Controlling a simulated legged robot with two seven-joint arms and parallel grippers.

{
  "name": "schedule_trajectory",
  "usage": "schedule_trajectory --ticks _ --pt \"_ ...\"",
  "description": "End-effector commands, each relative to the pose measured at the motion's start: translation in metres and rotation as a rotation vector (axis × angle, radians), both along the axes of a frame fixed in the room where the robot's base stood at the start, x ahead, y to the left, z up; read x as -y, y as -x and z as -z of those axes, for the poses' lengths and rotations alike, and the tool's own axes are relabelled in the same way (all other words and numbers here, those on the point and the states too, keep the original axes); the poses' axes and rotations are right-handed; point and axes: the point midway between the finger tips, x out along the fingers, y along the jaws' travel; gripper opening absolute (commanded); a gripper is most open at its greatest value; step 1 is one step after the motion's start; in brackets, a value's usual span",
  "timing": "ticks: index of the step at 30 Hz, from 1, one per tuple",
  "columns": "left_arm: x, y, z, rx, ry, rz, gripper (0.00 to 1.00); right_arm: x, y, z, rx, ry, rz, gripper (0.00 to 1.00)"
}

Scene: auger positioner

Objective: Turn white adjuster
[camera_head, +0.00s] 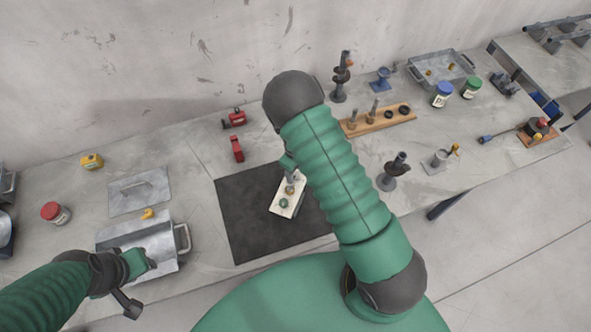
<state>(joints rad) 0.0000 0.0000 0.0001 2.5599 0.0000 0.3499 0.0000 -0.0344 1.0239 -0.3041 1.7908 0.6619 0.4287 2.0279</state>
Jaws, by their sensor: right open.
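A small white block (285,206) lies on the black mat (240,215) in the middle of the bench. It carries a green round part (284,203) and a brass-coloured part (290,190) behind it. I cannot tell which piece is the adjuster. My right gripper (293,177) is open at the far end of the block, close above it; my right arm hides part of it, and I cannot tell whether it touches. My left gripper (131,303) is at the lower left, by the front of the metal tray, far from the block; its jaws are unclear.
A metal tray (177,271) and flat metal plate (140,192) lie left of the mat. Red tools (236,150) stand behind it. A wooden rack (380,122) and a dark auger-like stand (393,175) are to the right. The mat's left part is clear.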

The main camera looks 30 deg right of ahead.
Motion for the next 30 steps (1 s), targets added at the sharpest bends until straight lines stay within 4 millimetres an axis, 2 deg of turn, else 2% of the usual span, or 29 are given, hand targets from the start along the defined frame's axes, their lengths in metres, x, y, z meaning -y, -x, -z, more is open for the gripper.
schedule_trajectory --ticks 3,10,21,30 --pt "0.0000 0.0000 -0.0022 0.000 0.000 0.000 0.36 -0.0001 0.0006 0.0077 -0.001 -0.002 0.002 0.48" --pt "0.0000 0.0001 -0.0016 0.000 0.000 0.000 0.36 -0.0003 -0.0001 0.0091 0.001 -0.001 0.001 0.48" --pt "0.0000 0.0001 -0.0016 0.000 0.000 0.000 0.36 -0.0001 -0.0002 0.0087 0.001 0.000 0.001 0.01" --pt "0.0000 0.0000 -0.0010 0.000 0.000 0.000 0.36 0.0002 -0.0002 0.0087 0.001 0.000 -0.008 0.00"
